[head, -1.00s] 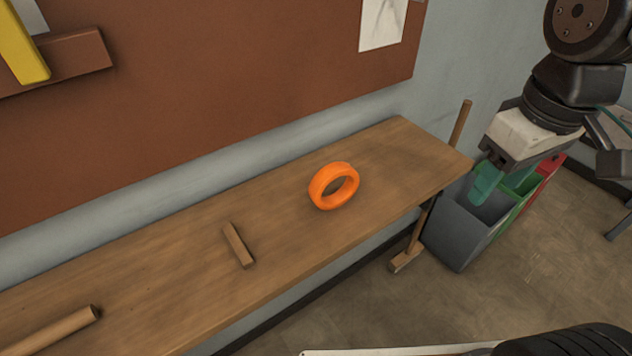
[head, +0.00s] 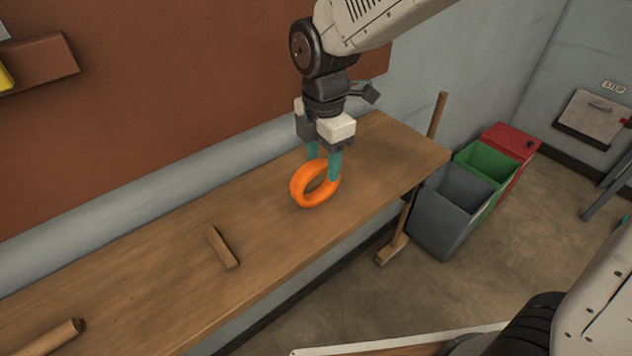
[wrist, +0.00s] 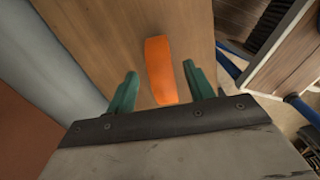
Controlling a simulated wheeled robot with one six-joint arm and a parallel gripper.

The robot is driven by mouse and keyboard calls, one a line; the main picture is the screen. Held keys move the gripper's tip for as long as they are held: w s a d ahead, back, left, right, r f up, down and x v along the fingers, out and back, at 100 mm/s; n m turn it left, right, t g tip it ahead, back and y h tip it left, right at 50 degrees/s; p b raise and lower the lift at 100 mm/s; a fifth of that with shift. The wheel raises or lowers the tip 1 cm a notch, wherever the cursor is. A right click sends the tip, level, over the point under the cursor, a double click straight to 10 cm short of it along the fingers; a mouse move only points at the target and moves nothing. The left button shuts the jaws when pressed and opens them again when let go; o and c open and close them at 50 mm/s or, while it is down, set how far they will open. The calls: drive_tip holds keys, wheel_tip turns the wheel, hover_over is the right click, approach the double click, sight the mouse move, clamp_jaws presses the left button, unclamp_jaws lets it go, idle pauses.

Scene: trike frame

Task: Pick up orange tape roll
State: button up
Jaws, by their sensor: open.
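The orange tape roll (head: 298,186) stands upright on its rim on the wooden bench in the head view. In the wrist view the tape roll (wrist: 160,70) shows edge-on, its near end between the two teal fingers and nearer the right one. My gripper (head: 323,172) is pointing down at the tape roll, with its fingertips at the upper part of the ring. In the wrist view my gripper (wrist: 160,88) is open, with a visible gap between the left finger and the roll.
The wooden bench (head: 265,250) runs along the wall. A small wooden block (head: 222,247) and a wooden cylinder (head: 50,338) lie on it to the left. A broom-like handle (head: 437,115) and grey, green and red bins (head: 450,215) stand past the right end.

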wheel_tip(320, 180, down, 4)
drive_tip(key=shift+d+f, duration=0.1)
drive_tip(key=shift+f, duration=0.05)
drive_tip(key=c, duration=1.1)
wheel_tip(320, 180, up, 4)
drive_tip(key=shift+f, duration=0.1)
drive_tip(key=s+a+r, duration=0.1)
drive_tip(key=s+a, duration=0.1)
drive_tip(key=s, duration=1.3)
drive_tip(key=shift+s+a+r, duration=0.15)
drive_tip(key=shift+s+a, duration=0.2)
